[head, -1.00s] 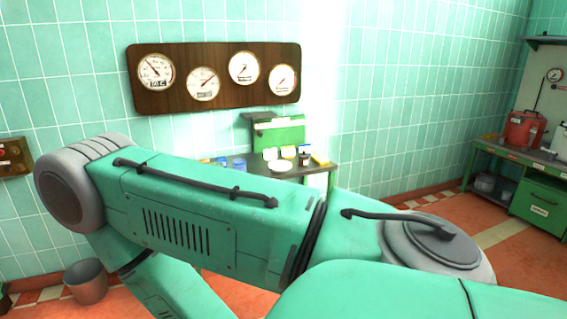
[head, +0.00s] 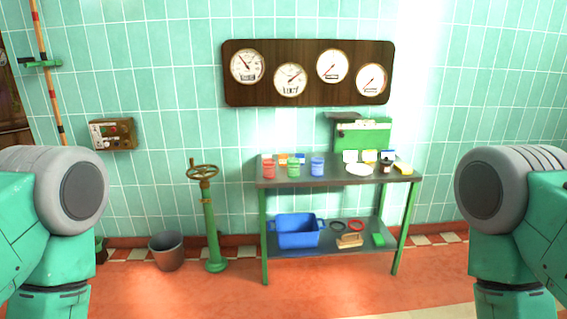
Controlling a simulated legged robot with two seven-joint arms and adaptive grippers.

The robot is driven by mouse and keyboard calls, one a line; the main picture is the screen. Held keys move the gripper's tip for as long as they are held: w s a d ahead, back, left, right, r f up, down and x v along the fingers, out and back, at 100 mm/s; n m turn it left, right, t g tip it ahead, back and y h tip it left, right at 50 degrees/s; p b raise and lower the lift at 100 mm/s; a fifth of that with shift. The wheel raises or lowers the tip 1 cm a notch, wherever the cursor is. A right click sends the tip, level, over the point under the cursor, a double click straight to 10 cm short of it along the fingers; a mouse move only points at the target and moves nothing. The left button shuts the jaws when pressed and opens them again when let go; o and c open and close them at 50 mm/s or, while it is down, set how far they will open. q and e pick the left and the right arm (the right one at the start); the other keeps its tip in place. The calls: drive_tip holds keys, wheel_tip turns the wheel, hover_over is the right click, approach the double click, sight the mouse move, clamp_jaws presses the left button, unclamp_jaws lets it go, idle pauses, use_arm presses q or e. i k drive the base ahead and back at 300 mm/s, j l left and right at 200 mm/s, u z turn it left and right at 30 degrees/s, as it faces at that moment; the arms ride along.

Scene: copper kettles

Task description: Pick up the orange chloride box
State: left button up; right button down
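A small orange box (head: 283,159) stands at the back left of the table top (head: 335,178), behind the red and green cups. It is partly hidden by them, and its label is too small to read. My two arms show only as green and grey links at the left and right edges. Neither gripper is in view. The table stands against the wall, some distance in front of me.
A red cup (head: 269,170), a green cup (head: 294,170) and a blue cup (head: 317,167) stand in front of the box. A white plate (head: 359,170) lies to the right. A blue bin (head: 298,231) is below. A green valve stand (head: 211,225) and bucket (head: 167,251) are left.

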sight(282, 158)
drive_tip(key=i+z, duration=0.25)
drive_tip(key=i, duration=0.45)
drive_tip(key=i+j+z, duration=0.25)
drive_tip(key=i, duration=0.4)
